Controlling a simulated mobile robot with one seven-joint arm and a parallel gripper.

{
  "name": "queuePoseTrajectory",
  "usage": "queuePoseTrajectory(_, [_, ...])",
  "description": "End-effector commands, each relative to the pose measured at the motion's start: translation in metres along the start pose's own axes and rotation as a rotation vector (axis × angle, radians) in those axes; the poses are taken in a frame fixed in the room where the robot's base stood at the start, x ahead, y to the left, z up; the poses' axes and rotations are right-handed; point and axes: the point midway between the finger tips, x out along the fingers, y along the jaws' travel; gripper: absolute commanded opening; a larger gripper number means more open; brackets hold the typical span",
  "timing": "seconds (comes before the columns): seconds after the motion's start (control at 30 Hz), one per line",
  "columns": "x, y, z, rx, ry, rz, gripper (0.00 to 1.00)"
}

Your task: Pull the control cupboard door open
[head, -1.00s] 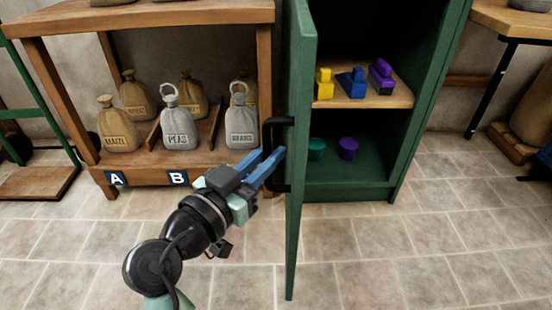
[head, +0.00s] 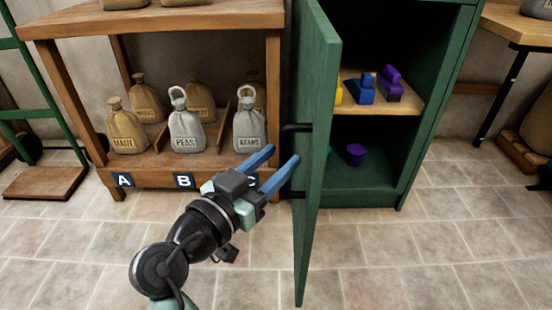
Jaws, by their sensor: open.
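The green control cupboard (head: 375,195) stands right of centre. Its door (head: 318,170) is swung well out towards me, and part of the inside shows. A dark bar handle (head: 294,128) is on the door's left face; its middle is hard to make out. My gripper (head: 284,154) has its two blue fingers spread, with nothing between them. It is left of the door, close to the handle; I cannot tell whether a fingertip touches it.
The cupboard shelf (head: 411,103) holds blue, purple and yellow blocks. A purple cup (head: 355,154) sits below. A wooden rack (head: 150,177) with labelled sacks stands at left. A wooden table (head: 515,25) is at right. The tiled floor in front is clear.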

Motion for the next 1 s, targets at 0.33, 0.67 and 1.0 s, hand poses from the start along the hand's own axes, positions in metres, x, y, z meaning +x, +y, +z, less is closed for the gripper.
queuePoseTrajectory(0.33, [-0.056, -0.001, -0.005, -0.003, -0.002, -0.006, 0.47])
queuePoseTrajectory(0.67, [-0.117, -0.001, -0.002, -0.002, -0.002, -0.003, 0.47])
queuePoseTrajectory(1.0, [-0.129, 0.0, 0.0, 0.001, 0.0, 0.0, 0.47])
